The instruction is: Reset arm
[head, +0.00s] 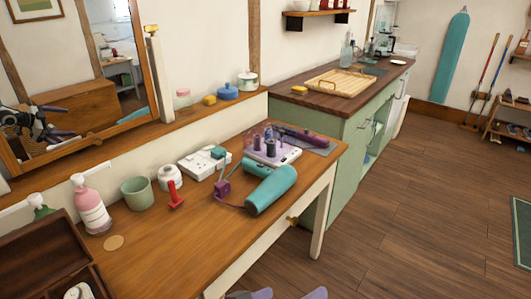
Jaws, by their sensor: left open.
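My left gripper (283,294) shows only as two purple fingertips at the bottom edge of the head view. The fingertips are apart, with nothing visible between them. The rest of the left arm is out of frame. My right gripper is not seen directly.
A green cabinet (345,150) stands beyond.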

